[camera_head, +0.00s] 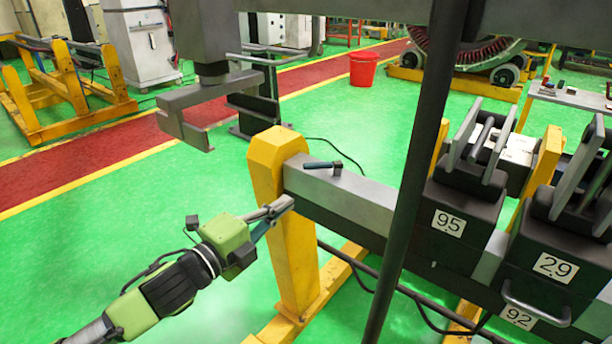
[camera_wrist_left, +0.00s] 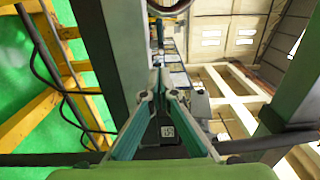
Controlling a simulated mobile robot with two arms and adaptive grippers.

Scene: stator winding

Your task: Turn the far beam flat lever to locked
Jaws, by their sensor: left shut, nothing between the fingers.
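A small flat lever (camera_head: 320,165) with a blue-grey handle and a dark end piece lies on top of the grey beam (camera_head: 350,195), near its yellow post end. Its handle points left in the head view, at an angle to the beam. I cannot read a locked or unlocked mark on it. My left gripper (camera_head: 282,208), green with teal finger pads, is beside the beam's end, lower than the lever and to its left. Its fingers (camera_wrist_left: 159,88) are together and empty. The lever cannot be made out in the left wrist view. My right gripper is not in view.
A yellow post (camera_head: 293,240) stands under the beam's end, close to my left gripper. A dark pole (camera_head: 410,150) crosses in front of the beam. Dark weights labelled 9.5 (camera_head: 449,222) and 2.9 (camera_head: 555,267) stand to the right.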

